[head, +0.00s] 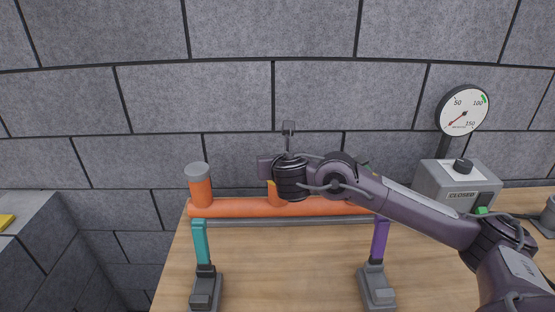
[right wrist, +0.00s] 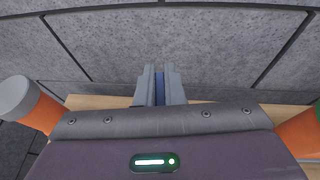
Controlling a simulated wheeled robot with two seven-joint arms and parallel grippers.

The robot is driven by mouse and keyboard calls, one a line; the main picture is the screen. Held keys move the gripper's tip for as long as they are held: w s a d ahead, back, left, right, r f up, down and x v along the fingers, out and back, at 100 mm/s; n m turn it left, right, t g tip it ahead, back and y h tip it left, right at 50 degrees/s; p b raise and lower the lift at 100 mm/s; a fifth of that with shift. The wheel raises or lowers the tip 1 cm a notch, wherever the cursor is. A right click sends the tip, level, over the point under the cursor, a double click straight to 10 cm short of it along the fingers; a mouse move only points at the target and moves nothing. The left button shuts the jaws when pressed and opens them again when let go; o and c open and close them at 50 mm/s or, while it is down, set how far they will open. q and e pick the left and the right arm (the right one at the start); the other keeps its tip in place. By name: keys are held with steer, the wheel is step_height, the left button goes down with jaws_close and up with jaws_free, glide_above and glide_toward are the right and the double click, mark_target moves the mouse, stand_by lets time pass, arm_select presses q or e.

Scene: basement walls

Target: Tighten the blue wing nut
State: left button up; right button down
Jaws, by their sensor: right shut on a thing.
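In the right wrist view my right gripper (right wrist: 160,88) has its two grey fingers closed on a narrow blue piece, the blue wing nut (right wrist: 160,88), which shows only as a strip between them. The fingers point toward the wall. In the head view my right arm and wrist cover the fingers and the wing nut, above the middle of the orange pipe (head: 235,208). How far the nut is turned cannot be seen. My left gripper is not in view.
The pipe has a grey-capped upright end (head: 197,170) at left and rests near teal (head: 202,242) and purple (head: 379,241) supports on a wooden table (head: 290,270). A round gauge (head: 463,110) stands over a grey box (head: 452,186) marked CLOSED at right. A block wall is behind.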

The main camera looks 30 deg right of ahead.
steer(key=c, duration=1.5)
jaws_free()
steer(key=shift+c, duration=0.2)
steer(key=p+v, duration=0.3)
steer(key=v, duration=0.4)
steer(key=shift+s+r, duration=0.15)
steer(key=shift+s, duration=0.25)
steer(key=shift+a, duration=0.15)
